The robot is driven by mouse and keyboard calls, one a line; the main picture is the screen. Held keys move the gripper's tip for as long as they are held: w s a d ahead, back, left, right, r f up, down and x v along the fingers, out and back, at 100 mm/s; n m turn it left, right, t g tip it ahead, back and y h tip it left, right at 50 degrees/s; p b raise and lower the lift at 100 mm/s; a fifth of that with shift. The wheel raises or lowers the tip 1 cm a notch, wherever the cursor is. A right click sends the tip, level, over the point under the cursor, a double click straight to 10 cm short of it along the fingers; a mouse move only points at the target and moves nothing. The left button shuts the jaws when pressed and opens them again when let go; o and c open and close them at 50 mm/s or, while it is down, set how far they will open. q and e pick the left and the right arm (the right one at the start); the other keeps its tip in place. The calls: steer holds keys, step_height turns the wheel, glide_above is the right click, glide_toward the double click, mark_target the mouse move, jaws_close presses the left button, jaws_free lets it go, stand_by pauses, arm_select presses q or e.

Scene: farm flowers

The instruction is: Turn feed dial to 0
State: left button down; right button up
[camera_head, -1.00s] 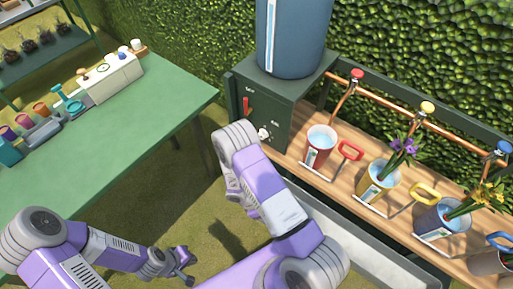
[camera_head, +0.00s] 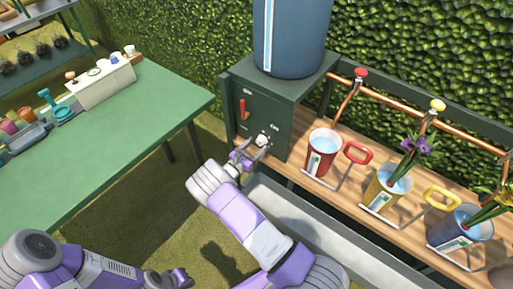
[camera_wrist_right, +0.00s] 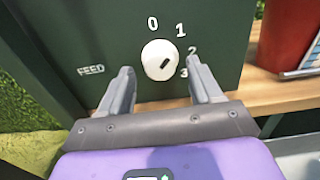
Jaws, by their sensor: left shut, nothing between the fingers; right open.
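The white feed dial (camera_wrist_right: 155,52) is on the dark green cabinet face, with FEED printed left of it and the numbers 0, 1, 2, 3 around its top and right. Its dark mark lies slightly right of centre and slants up to the right; I cannot tell exactly which number it points at. In the head view the dial (camera_head: 262,141) is low on the cabinet front. My right gripper (camera_wrist_right: 161,69) is open, its fingers on either side of the dial, apparently not gripping it; it also shows in the head view (camera_head: 251,153). My left gripper (camera_head: 184,280) is shut and empty near the bottom edge.
A red lever (camera_head: 243,110) is on the cabinet (camera_head: 285,100), under a blue barrel (camera_head: 291,35). Red (camera_head: 322,153), yellow and blue buckets stand on the wooden bench to the right, below copper taps. A green table (camera_head: 120,125) is at left.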

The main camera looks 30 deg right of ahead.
steer(key=shift+w+d, duration=0.15)
steer(key=shift+d, duration=0.3)
steer(key=c, duration=1)
steer(key=shift+c, duration=0.2)
steer(key=shift+n, duration=0.3)
steer(key=n+p, duration=0.1)
steer(key=n, duration=0.2)
steer(key=shift+n, duration=0.3)
steer(key=shift+n+p, duration=0.5)
steer(key=shift+n, duration=1.8)
